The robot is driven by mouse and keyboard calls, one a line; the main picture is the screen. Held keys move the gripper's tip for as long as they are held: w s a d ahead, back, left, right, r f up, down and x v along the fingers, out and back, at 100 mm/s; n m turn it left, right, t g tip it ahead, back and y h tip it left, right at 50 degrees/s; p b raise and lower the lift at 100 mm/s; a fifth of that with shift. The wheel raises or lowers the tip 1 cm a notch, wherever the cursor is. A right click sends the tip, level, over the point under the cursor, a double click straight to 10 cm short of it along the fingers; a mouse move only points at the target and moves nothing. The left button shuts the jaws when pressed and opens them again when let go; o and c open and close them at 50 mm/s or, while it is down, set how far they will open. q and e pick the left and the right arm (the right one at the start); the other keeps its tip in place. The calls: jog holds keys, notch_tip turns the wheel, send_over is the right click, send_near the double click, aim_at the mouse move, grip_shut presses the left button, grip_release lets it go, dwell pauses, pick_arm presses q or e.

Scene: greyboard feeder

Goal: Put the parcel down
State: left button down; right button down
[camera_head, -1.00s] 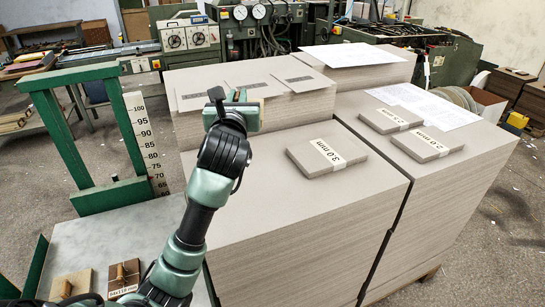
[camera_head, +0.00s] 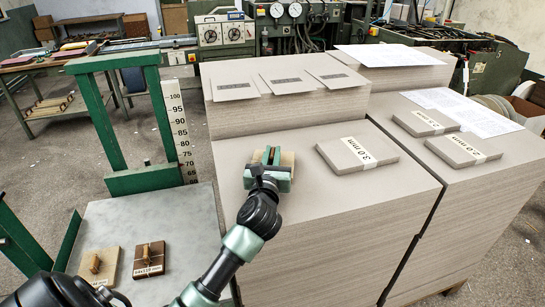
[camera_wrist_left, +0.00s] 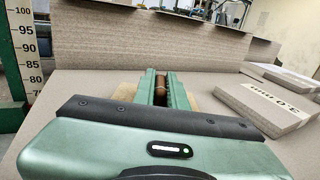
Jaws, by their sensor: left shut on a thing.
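My left gripper (camera_head: 271,157) is over the left part of the near greyboard stack (camera_head: 340,215), behind its front edge. In the left wrist view its two green fingers (camera_wrist_left: 160,88) are shut on a brown wooden peg handle (camera_wrist_left: 160,95). The parcel (camera_head: 288,159), a tan flat piece, shows beside the fingers; its tan edge also shows in the left wrist view (camera_wrist_left: 125,92). The gripper hides most of it. It is at or close above the stack's top; I cannot tell whether it touches. My right gripper is not in view.
A 3.0 mm pack (camera_head: 357,154) lies right of the gripper. Behind stands a higher stack with label cards (camera_head: 285,80). A grey platform (camera_head: 160,220) at left holds two handled blocks (camera_head: 98,265) (camera_head: 149,259). The stack's front middle is bare.

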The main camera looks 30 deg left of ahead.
pick_arm(q)
jog(key=shift+f, duration=0.15)
jog(key=shift+f, duration=0.15)
jog(key=c, duration=1.5)
grip_release()
jog(key=shift+o, duration=0.2)
jog(key=b+v, duration=0.1)
jog(key=v, duration=1)
jog(key=shift+b, duration=0.3)
jog(key=shift+s+d, duration=0.25)
jog(key=shift+s, duration=0.25)
